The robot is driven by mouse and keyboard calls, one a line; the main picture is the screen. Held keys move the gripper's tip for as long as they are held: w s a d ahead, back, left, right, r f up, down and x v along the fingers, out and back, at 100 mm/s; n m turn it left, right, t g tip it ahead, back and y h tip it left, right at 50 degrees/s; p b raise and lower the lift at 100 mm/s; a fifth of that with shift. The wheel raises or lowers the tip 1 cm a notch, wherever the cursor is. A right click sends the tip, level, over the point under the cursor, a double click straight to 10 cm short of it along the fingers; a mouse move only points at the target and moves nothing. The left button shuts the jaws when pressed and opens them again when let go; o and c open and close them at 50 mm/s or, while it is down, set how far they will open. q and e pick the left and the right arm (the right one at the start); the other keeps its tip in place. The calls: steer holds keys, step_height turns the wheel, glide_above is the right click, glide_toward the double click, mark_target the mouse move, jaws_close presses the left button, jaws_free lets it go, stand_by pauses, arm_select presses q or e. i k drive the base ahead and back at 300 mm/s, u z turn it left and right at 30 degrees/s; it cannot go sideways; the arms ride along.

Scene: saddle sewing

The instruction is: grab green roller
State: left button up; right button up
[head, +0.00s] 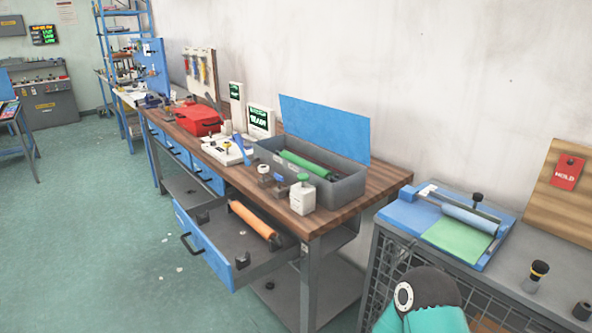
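A green roller (303,163) with dark ends lies inside a grey open box (352,188) on the wooden workbench (345,211). The box's blue lid (325,127) stands raised behind it. The box's front wall hides the lower part of the roller. Part of my teal and black arm shows at the bottom right, well in front of the bench and apart from the roller. Neither gripper's fingers can be seen.
An open drawer (216,246) below the bench top holds an orange roller (253,220) and juts into the floor space. A white bottle (302,196) stands before the box. A grey table at right carries a blue tray (408,214). The floor at left is mostly clear.

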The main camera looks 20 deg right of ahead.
mark_target(324, 173)
steer(key=z, duration=0.15)
steer(key=i, duration=0.95)
steer(key=u, duration=0.1)
